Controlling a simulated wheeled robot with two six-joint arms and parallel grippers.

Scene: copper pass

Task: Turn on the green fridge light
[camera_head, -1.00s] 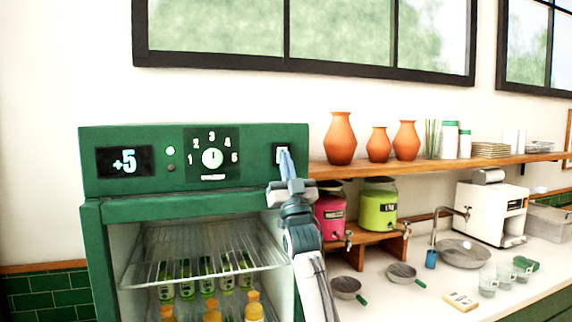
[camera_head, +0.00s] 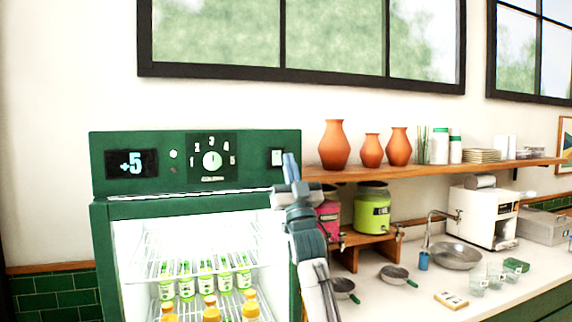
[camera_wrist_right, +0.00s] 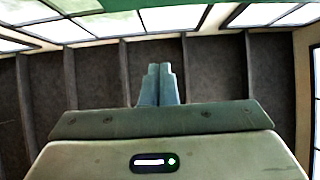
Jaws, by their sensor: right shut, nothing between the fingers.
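The green fridge (camera_head: 240,206) stands at the left in the head view, and its inside is brightly lit. Its top panel has a display reading +5 (camera_head: 131,163), a numbered dial (camera_head: 212,160) and a white light switch (camera_head: 277,158) in a black plate at the right end. My right gripper (camera_head: 290,165) is shut and empty, with its fingertips just right of and slightly below the switch, apparently apart from it. The right wrist view shows the two fingers (camera_wrist_right: 159,84) pressed together, pointing up. My left gripper is not in view.
A wooden shelf (camera_head: 450,168) with orange vases (camera_head: 334,146) runs along the wall right of the fridge. Below it, drink dispensers (camera_head: 372,208), pans (camera_head: 394,277) and a sink (camera_head: 455,256) stand on or in the counter. Bottles (camera_head: 205,282) fill the lower fridge.

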